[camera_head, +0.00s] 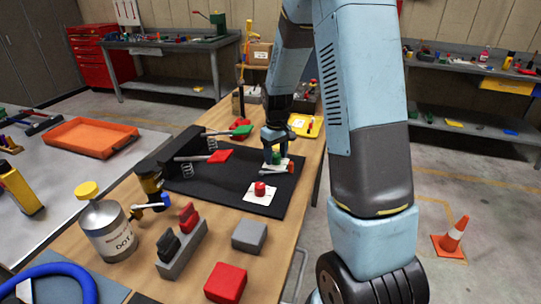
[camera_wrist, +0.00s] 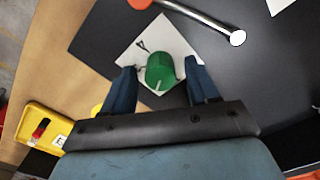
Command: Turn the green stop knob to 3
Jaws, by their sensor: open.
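The green stop knob (camera_wrist: 160,70) stands on a white square plate (camera_wrist: 151,38) in the wrist view. A short pale mark shows on the knob's lower edge. Dark marks are on the plate left of the knob, too small to read. My gripper (camera_wrist: 159,66) is open, with one blue finger on each side of the knob and small gaps visible. In the head view my gripper (camera_head: 273,153) points down over the green knob (camera_head: 277,157), which is partly hidden by the fingers.
A metal rod with a ball end (camera_wrist: 237,38) lies close by the plate. On the black mat (camera_head: 222,186) are a red knob (camera_head: 260,188) on a white plate and two pedals with red (camera_head: 220,156) and green (camera_head: 242,131) pads. A yellow tray (camera_head: 304,126) is behind.

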